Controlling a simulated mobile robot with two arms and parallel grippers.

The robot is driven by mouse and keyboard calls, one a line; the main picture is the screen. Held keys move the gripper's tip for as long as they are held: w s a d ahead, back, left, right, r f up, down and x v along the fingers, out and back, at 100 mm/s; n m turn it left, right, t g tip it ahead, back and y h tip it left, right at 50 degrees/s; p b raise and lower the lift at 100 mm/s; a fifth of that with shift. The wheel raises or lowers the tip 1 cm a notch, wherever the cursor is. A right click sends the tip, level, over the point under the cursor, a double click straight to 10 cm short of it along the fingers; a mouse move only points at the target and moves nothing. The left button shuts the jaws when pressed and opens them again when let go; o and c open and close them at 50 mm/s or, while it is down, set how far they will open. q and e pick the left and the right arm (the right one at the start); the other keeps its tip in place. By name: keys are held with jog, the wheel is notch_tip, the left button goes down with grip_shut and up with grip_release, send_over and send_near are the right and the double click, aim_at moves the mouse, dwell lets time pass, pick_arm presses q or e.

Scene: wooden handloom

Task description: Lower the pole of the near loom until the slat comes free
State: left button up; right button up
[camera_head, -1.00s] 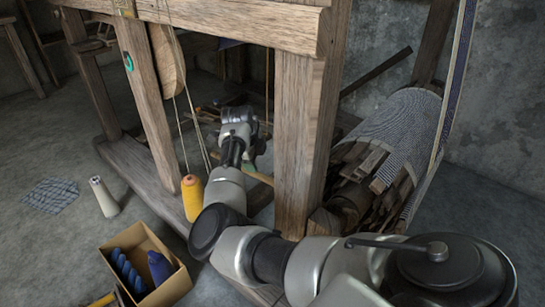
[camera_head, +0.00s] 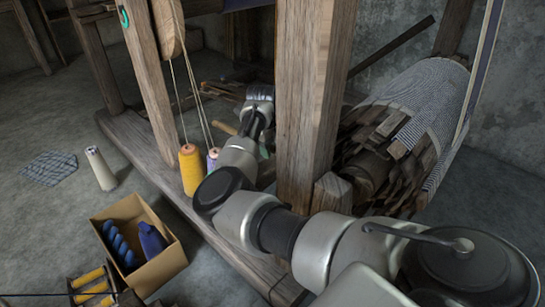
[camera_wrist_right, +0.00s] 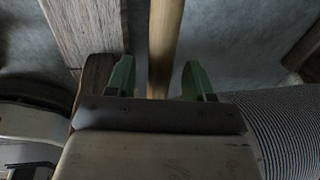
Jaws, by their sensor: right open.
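A pale round wooden pole (camera_wrist_right: 165,40) runs up the right wrist view, between the two green fingers of my right gripper (camera_wrist_right: 157,80). The fingers stand apart, one on each side of it, with a gap to the right finger. In the head view my right gripper (camera_head: 262,150) is low inside the near loom, partly hidden behind my arm and the thick front post (camera_head: 312,100). A short pale length of pole (camera_head: 222,127) shows left of my wrist. I cannot make out the slat for certain. My left gripper is not in view.
Striped cloth (camera_head: 425,95) covers a roll of wooden pieces right of the post. A cardboard box (camera_head: 165,265) with blue spools and a white cone (camera_head: 100,168) are on the floor.

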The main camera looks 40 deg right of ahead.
jog(key=shift+d+f+b, duration=0.2)
jog(key=shift+f+b, duration=0.15)
jog(key=shift+f, duration=0.65)
grip_shut()
